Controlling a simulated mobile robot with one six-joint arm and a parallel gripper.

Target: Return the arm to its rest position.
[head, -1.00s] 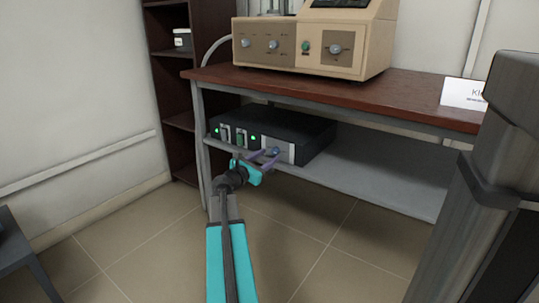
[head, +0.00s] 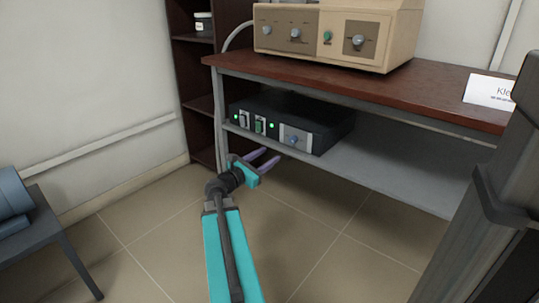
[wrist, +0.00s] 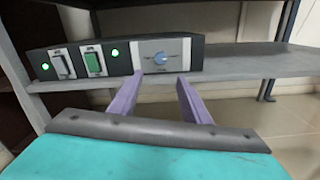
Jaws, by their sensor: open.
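My gripper (head: 262,160) is open and empty in the head view, just in front of and below the lower shelf of the table. Its two purple fingers point toward the shelf. In the wrist view the fingers of my gripper (wrist: 155,100) stand apart, with nothing between them. A black control box (head: 290,122) sits on the lower shelf beyond the fingers. Its front, also in the wrist view (wrist: 112,62), has two lit green lamps, two switches and a blue knob (wrist: 161,58) on a silver panel. The fingers appear apart from the box.
The table (head: 360,90) has a brown top and a grey lower shelf (head: 400,172). A beige furnace unit (head: 335,35) and a white sign (head: 490,90) stand on top. A dark bookcase (head: 203,60) is behind left. A small grey table (head: 45,225) stands left. The floor between is clear.

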